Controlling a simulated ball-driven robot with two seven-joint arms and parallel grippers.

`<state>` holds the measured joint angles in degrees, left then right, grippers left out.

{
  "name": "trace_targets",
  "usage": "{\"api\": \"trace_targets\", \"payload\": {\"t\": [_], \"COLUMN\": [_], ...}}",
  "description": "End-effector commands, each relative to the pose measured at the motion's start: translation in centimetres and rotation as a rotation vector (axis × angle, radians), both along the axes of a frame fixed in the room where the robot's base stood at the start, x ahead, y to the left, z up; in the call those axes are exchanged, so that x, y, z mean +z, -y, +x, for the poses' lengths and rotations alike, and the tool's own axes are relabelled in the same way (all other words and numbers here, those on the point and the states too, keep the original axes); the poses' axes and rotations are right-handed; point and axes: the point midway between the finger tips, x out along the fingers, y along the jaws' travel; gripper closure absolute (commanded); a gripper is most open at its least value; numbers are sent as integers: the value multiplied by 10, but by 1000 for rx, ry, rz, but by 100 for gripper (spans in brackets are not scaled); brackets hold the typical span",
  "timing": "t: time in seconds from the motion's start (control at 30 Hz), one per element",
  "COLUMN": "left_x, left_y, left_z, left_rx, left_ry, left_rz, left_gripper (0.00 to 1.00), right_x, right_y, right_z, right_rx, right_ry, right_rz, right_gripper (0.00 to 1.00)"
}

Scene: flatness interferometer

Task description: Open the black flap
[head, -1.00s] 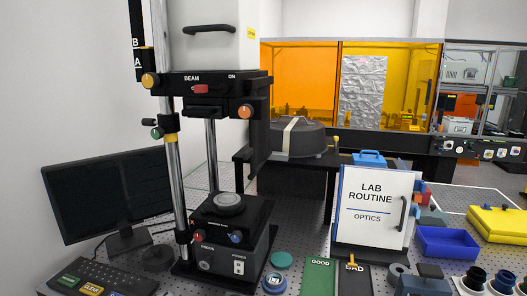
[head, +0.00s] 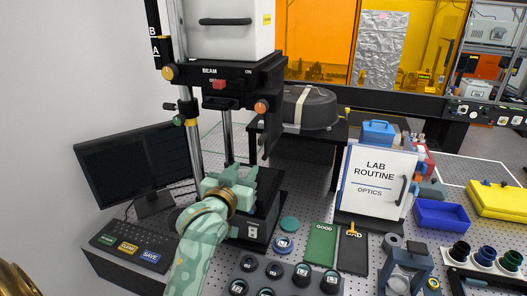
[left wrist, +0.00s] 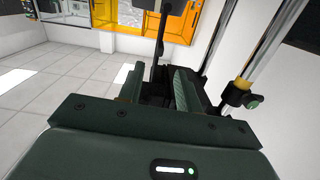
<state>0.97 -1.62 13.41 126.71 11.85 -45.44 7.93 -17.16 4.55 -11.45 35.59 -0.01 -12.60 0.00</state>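The interferometer's black beam head (head: 245,80) sits on a chrome post, with a red switch (head: 219,84) on its front. A small black piece (head: 222,103) juts out under the switch; I cannot tell for sure whether it is the black flap. My left gripper (head: 238,176) is in front of the instrument's lower black base, below the beam head, and hides the round stage there. In the left wrist view its two green fingers (left wrist: 158,88) stand apart with a dark gap between them, and nothing shows held. My right gripper is not in view.
A monitor (head: 135,165) and keyboard (head: 130,247) stand at the left. Several round lens pieces lie in front, beside the green GOOD mat (head: 320,245). The chrome post (head: 190,130) is close to the left arm.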

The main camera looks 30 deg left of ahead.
Motion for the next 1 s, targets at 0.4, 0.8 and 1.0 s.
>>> {"api": "trace_targets", "payload": {"t": [0.4,0.8,1.0], "left_x": [12,10,9], "left_y": [-20,-39,-42], "left_z": [69,151,162], "left_rx": [5,5,4], "left_ry": [46,44,43], "left_rz": [-29,-28,-28], "left_gripper": [65,65,65], "right_x": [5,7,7], "right_y": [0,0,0], "right_z": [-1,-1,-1], "right_rx": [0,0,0], "right_ry": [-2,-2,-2], "right_rz": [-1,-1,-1], "right_gripper": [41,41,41]}}
